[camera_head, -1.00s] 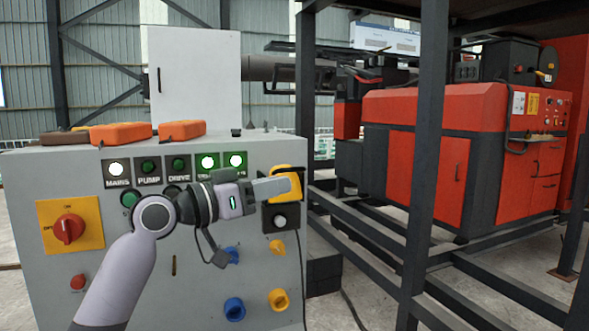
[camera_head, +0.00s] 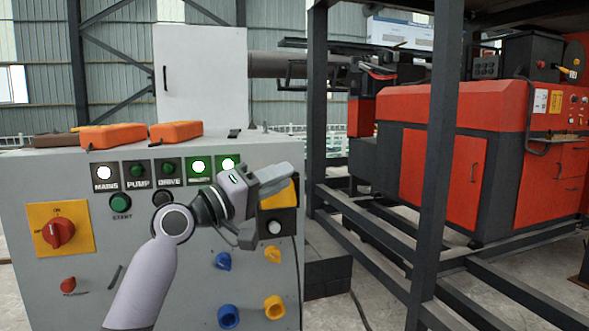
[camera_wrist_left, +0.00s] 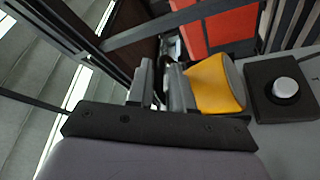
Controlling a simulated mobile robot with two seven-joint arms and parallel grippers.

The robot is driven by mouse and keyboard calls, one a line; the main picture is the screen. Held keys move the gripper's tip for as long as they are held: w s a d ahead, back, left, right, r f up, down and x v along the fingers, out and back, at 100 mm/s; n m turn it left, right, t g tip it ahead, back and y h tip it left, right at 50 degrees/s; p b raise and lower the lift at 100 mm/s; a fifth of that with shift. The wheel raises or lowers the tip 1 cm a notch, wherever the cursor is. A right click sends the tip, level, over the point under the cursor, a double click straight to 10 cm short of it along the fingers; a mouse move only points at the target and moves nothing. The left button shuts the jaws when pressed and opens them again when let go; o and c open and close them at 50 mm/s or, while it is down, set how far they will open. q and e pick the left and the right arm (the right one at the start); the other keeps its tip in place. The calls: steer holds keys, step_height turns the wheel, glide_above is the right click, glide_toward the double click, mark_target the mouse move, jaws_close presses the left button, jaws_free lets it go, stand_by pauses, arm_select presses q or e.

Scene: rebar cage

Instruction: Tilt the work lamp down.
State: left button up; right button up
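The work lamp appears to be the yellow-headed unit (camera_head: 286,196) on the right edge of the grey control panel, above a black box with a white round button. My left gripper (camera_head: 280,172) lies across its upper left part, fingers pointing right and slightly up, and hides part of it. In the left wrist view the yellow head (camera_wrist_left: 213,84) is right beside the right finger; whether they touch is unclear. A narrow dark gap shows between the fingers (camera_wrist_left: 158,88), but I cannot tell whether they grip anything. My right gripper is not in view.
The grey control panel (camera_head: 70,190) carries lit buttons, a red rotary switch (camera_head: 59,232) and blue and yellow knobs below my gripper. Orange cases (camera_head: 113,136) lie on top. A dark steel frame post (camera_head: 437,160) and red machine (camera_head: 460,165) stand to the right.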

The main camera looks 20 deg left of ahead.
arm_select(q)
steer(key=x, duration=0.3)
steer(key=shift+w+d, duration=0.25)
steer(key=shift+w, duration=0.05)
jaws_close()
steer(key=m+b, duration=0.1)
steer(key=b, duration=0.1)
steer(key=f+m+b, duration=0.1)
steer(key=shift+s+d+f+h+b, duration=0.1)
steer(key=shift+s+f+h+b, duration=0.1)
steer(key=shift+h+b, duration=0.2)
steer(key=shift+s+d+f+m+b, duration=0.1)
steer(key=shift+f+m+b, duration=0.1)
steer(key=shift+m+b, duration=0.6)
steer(key=shift+s+d+f+m+h+b, duration=0.15)
steer(key=shift+m+h+b, duration=0.75)
steer(key=shift+b, duration=1.05)
